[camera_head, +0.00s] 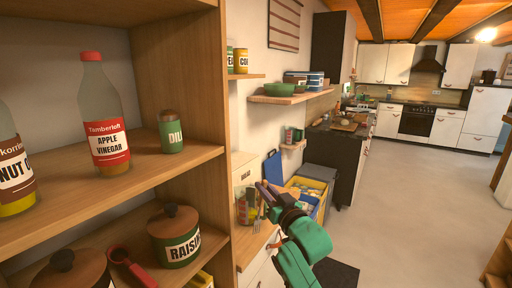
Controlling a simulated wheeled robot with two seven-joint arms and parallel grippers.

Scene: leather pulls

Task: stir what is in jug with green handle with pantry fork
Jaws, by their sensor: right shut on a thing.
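My right gripper (264,193) is in the lower middle, over the low wooden counter. It is shut on the pantry fork (257,222), which hangs below the fingers and looks small and thin. A jar-like thing with green and red on it (246,208) stands on the counter just left of the gripper, partly hidden. I cannot make out for sure a jug with a green handle. My left gripper is not in view.
A tall wooden shelf fills the left, with an apple vinegar bottle (106,120), a dill jar (171,132), a raisins pot (175,236) and a red-handled utensil (120,258). A yellow crate (309,187) stands beyond the gripper. The floor at right is clear.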

